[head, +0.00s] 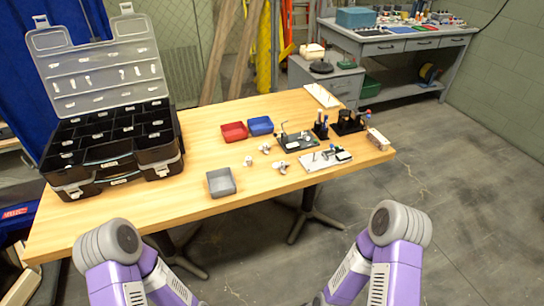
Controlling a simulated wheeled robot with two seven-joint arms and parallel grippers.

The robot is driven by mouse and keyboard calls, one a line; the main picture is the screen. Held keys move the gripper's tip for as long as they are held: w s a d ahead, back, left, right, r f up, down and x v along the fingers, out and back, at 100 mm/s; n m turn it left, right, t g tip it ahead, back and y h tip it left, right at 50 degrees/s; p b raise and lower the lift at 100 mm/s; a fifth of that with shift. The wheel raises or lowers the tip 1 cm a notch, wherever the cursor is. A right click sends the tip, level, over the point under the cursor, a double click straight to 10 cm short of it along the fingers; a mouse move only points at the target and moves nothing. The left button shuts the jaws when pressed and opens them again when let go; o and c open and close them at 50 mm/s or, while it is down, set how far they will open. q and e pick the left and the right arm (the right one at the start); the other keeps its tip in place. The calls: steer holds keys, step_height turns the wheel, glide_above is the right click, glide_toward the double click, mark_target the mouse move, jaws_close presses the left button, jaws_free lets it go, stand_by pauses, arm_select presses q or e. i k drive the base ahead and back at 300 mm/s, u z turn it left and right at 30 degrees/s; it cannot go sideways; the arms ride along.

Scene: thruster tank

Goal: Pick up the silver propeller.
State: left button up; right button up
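Three small propeller-like pieces lie on the wooden table (130,219), right of its middle. The largest-looking, a silver-grey propeller (282,167), is nearest the front edge. A second pale piece (265,149) lies behind it and to the left. A third pale piece (248,160) lies further left, near the grey tray. They are too small to tell their colours and shapes apart surely. They lie apart from each other, with nothing touching them. Only purple and grey links of my two arms show at the bottom, short of the table; neither gripper is in view.
A grey tray (221,182), red tray (234,131) and blue tray (260,125) sit nearby. A large open black organizer case (108,142) fills the left side. Fixtures on a dark plate (296,142) and a light plate (325,160) stand right. The table's front strip is clear.

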mark_target(264, 147)
steer(key=z, duration=0.85)
steer(key=i, duration=0.85)
steer(key=u, duration=0.9)
